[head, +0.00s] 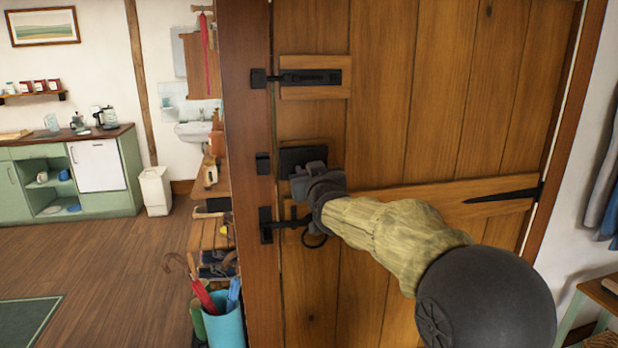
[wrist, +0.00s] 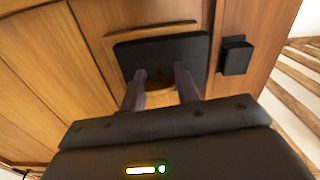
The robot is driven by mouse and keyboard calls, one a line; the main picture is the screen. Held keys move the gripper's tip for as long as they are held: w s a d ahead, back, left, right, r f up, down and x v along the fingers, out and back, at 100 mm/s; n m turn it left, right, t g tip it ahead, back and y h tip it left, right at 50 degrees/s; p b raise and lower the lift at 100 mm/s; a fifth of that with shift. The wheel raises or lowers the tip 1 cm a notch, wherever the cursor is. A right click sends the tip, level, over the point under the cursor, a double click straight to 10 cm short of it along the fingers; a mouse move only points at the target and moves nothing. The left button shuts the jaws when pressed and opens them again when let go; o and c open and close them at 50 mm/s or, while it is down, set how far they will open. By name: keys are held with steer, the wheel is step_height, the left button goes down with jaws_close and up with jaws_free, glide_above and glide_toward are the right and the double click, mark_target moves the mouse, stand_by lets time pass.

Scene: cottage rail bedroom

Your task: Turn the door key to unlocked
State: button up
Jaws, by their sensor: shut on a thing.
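The wooden plank door (head: 385,90) stands in front of me, with a black lock case (head: 300,157) near its left edge. My gripper (head: 299,178) is at the lower part of this case, and its body hides what it holds in the head view. In the wrist view, the two fingers of my gripper (wrist: 162,88) reach to the lock case (wrist: 160,50). They are shut on the key (wrist: 160,98), a small brown-gold patch between them. Most of the key is hidden, so I cannot tell its turn angle.
A black keep (head: 262,163) sits on the frame beside the lock. A bolt (head: 310,77) is above, and a latch with a ring (head: 313,240) hangs just below my gripper. An umbrella bin (head: 226,322) stands left of the door.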

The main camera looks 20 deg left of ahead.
steer(key=shift+f+m, duration=0.2)
steer(key=shift+m, duration=0.4)
steer(key=o, duration=1)
steer(key=shift+a, duration=0.1)
steer(key=shift+r, duration=0.1)
steer(key=b+v, duration=0.3)
steer(key=v, duration=1.4)
steer(key=shift+s+d, duration=0.15)
steer(key=shift+d, duration=0.1)
